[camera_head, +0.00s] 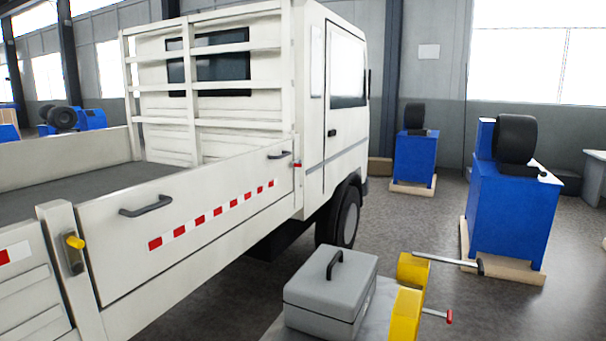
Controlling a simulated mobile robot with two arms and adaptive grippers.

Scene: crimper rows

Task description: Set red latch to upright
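A small red latch (297,165) sits on the pale post at the far end of the truck's side panel, just behind the cab. It is too small for me to tell its exact angle. A yellow-handled latch (75,242) sits on the near post of the same panel, at the left. The white side panel (200,200) stands raised between the two posts, with two dark handles and a red-and-white strip. Neither of my grippers shows in this view.
A grey toolbox (330,292) and yellow blocks (405,315) stand at the front, with a bar (445,262) and a red-tipped lever (449,317) sticking out rightward. Blue machines (505,215) (415,160) stand at the right. Open floor (400,225) lies between them and the truck.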

